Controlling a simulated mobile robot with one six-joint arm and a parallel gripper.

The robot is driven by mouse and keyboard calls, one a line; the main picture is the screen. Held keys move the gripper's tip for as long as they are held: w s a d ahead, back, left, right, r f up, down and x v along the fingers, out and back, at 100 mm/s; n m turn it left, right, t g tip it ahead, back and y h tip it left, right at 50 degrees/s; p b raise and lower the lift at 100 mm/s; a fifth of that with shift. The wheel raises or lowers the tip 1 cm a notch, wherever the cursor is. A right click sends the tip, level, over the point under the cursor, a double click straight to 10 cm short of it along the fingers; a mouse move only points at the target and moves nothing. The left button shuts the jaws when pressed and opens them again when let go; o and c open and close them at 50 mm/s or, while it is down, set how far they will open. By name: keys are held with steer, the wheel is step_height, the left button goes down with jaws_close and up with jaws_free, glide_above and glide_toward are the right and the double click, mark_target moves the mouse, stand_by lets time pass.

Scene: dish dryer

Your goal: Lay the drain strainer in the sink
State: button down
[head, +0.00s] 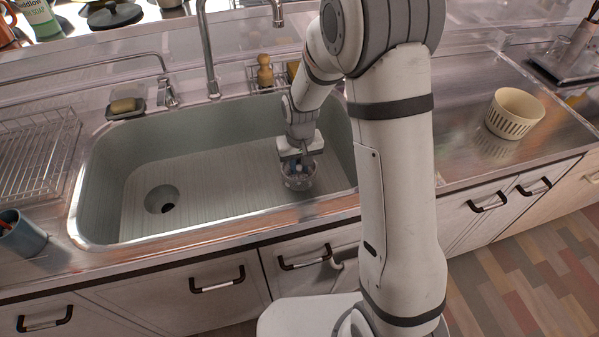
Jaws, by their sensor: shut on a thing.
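My gripper (298,160) points down inside the right part of the sink and is shut on the drain strainer. The drain strainer (299,182) is a small grey, cup-shaped piece with perforated-looking sides. It is near the sink's front wall; I cannot tell whether it touches the bottom. The sink (215,185) is a wide pale grey-green basin with a ribbed floor. Its round drain hole (162,199) is open at the left of the floor, well to the left of my gripper.
A faucet (208,60) rises behind the sink, with a soap dish (125,108) at its back left corner. A wire rack (38,150) and a blue cup (20,234) stand left. A cream perforated pot (514,113) stands right. The sink's left half is clear.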

mark_target(300, 169)
steer(key=shift+f, duration=1.5)
steer(key=shift+f, duration=0.1)
steer(key=c, duration=1.3)
jaws_free()
step_height(300, 169, up, 12)
steer(key=p, duration=0.1)
steer(key=s+d+r, duration=0.3)
steer(key=s, duration=0.3)
steer(key=s+d+r+m+t, duration=0.1)
steer(key=s+d+r, duration=0.3)
steer(key=s, duration=0.3)
steer(key=s+d+r+m, duration=0.1)
steer(key=s+d+r, duration=0.2)
steer(key=s, duration=0.4)
steer(key=shift+d+r, duration=0.3)
steer(key=shift+r, duration=0.35)
